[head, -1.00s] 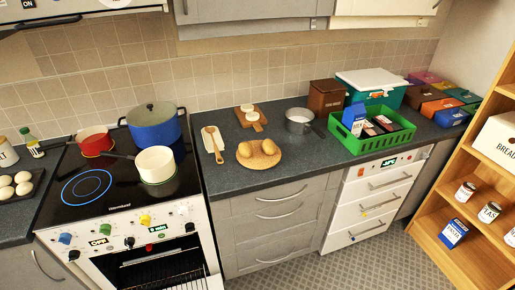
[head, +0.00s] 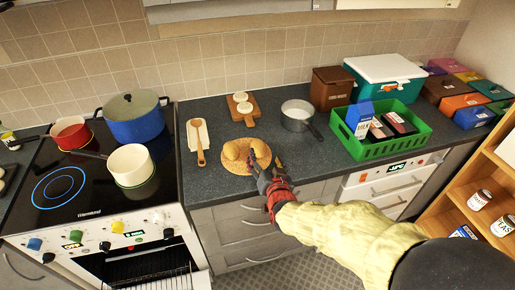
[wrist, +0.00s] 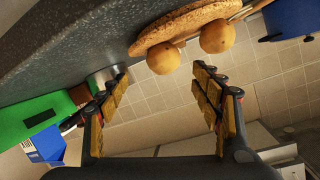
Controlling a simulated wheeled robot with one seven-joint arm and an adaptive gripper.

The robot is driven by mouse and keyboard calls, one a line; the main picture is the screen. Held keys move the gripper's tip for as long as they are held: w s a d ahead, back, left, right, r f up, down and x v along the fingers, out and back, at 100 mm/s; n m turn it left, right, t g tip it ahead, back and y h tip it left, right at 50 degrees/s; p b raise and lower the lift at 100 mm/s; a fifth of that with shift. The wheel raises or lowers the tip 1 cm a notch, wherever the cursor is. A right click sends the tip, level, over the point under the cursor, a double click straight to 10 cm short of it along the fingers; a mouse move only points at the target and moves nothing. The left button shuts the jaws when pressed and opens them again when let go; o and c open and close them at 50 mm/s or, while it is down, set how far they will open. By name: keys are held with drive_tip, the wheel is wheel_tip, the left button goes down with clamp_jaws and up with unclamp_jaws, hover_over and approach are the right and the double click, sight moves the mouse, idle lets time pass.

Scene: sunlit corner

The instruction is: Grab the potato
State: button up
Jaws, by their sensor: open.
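Two yellow-brown potatoes sit on a round wooden board (head: 228,167) on the dark counter. In the head view the left potato (head: 232,151) is whole in view, and the right potato (head: 260,151) is just beyond my fingertips. My gripper (head: 266,168) is open and empty at the board's front right edge. In the wrist view, which is turned over, the open fingers (wrist: 161,78) point towards the potatoes. One potato (wrist: 163,58) lies ahead between the fingertips, and the other (wrist: 217,36) is near the right finger. Neither potato is visibly gripped.
A wooden spoon (head: 199,140) lies left of the board. A small cutting board (head: 242,108) with pale round pieces lies behind. A metal pan (head: 297,116) and a green crate (head: 363,149) stand to the right. The stove holds a white pot (head: 130,164) and other pots.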

sight(261, 151)
drive_tip(key=b+x, duration=0.1)
drive_tip(key=x, duration=0.2)
drive_tip(key=b+x, duration=0.1)
drive_tip(key=x, duration=0.2)
drive_tip(key=shift+w+a+r, duration=0.1)
drive_tip(key=shift+a+r, duration=0.05)
drive_tip(key=shift+a, duration=0.1)
drive_tip(key=shift+w+a+b, duration=0.1)
drive_tip(key=shift+w+b, duration=0.2)
drive_tip(key=shift+w, duration=0.25)
drive_tip(key=shift+c, duration=0.2)
drive_tip(key=c, duration=1.3)
drive_tip(key=shift+c, duration=0.2)
drive_tip(key=shift+r, duration=0.15)
